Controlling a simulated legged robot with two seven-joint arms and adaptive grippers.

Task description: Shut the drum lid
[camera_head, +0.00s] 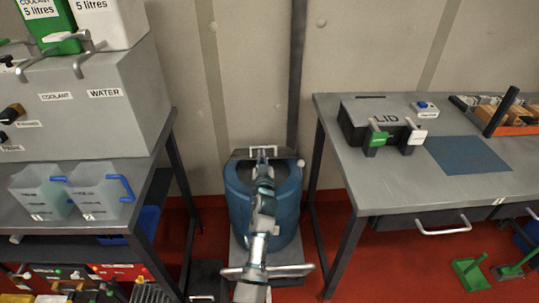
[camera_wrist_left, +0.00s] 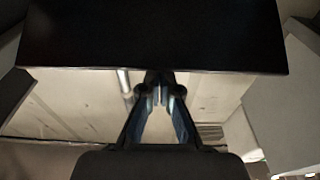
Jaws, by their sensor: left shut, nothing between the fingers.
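My left gripper (camera_head: 264,153) is at that frame, shut and empty. In the left wrist view its fingertips (camera_wrist_left: 158,91) meet beside the lower edge of a wide dark panel (camera_wrist_left: 150,38); contact is unclear. My right gripper is not in view.
A left table carries a grey tank (camera_head: 85,115) and translucent jugs (camera_head: 95,190). The right table (camera_head: 390,188) holds a black box marked LID (camera_head: 366,112) and a blue mat (camera_head: 468,154). A dark vertical pipe (camera_head: 297,60) runs behind the drum. Table legs flank the drum closely.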

